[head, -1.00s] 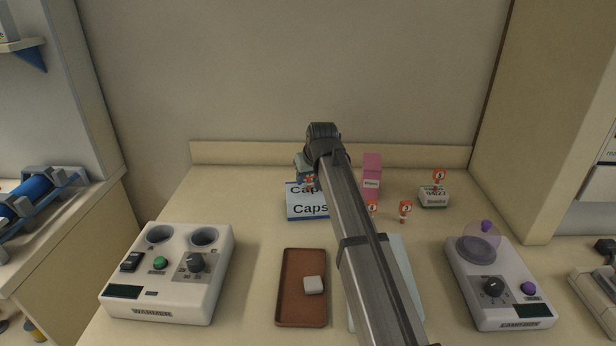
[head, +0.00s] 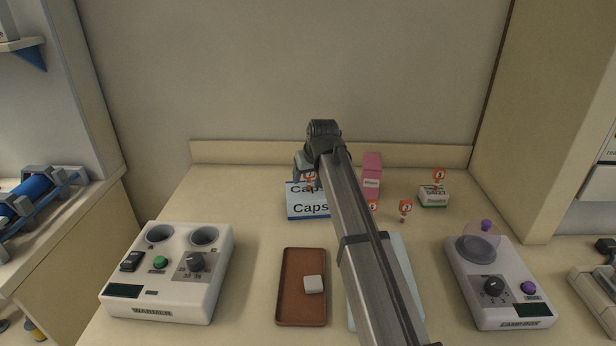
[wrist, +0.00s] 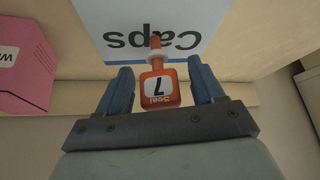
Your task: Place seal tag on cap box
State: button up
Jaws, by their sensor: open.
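The cap box (head: 305,208), blue and white with "Caps" on it, lies on the counter behind the brown tray. It also shows at the top of the wrist view (wrist: 130,15). An orange seal tag (wrist: 160,88) with a white label reading "Seal" and 7 is at the box, its narrow end over the box face. In the head view it shows small (head: 310,179) at the box's far edge. My gripper (wrist: 162,82) is open, its blue fingers on either side of the tag with a gap at each side. Whether the tag's end touches the box is unclear.
A pink box (head: 372,170) stands right of the cap box. Similar orange tags stand nearby (head: 405,208) and at a small white-green box (head: 433,198). A brown tray (head: 290,300) holds a pale block. A warmer (head: 150,290) stands left, another device (head: 510,300) right.

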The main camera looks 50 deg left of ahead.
jog(key=v, duration=1.1)
jog(key=shift+r, duration=0.15)
